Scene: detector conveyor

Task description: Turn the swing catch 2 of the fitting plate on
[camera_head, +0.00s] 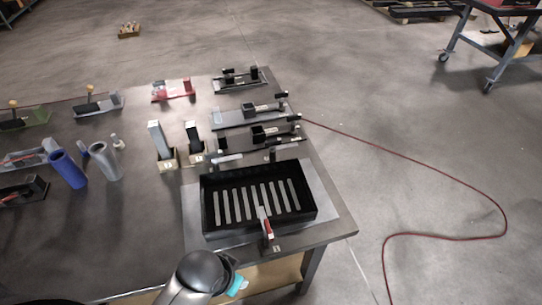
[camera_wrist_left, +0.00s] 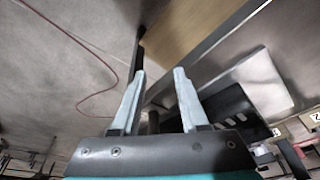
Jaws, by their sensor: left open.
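A grey plate (camera_head: 190,215) at the table's front right corner bears a black slotted tray (camera_head: 209,225); I take it for the fitting plate. A small catch with a red handle (camera_head: 267,229) stands at the tray's front edge. Another small dark fitting (camera_head: 272,155) is at its back edge. I cannot tell which is swing catch 2. In the left wrist view, my left gripper (camera_wrist_left: 158,75) is open, nothing held, with a dark post (camera_wrist_left: 153,122) showing between its fingers. The tray (camera_wrist_left: 232,106) is right of them. In the head view its fingers are hidden; my right gripper is out of view.
Behind the tray are black-and-grey lever fixtures (camera_head: 240,118). Two upright blocks (camera_head: 156,138) (camera_head: 193,132), a blue cylinder (camera_head: 68,170) and a grey cylinder (camera_head: 105,162) stand to the left. A red hose (camera_head: 440,174) lies on the open floor at right.

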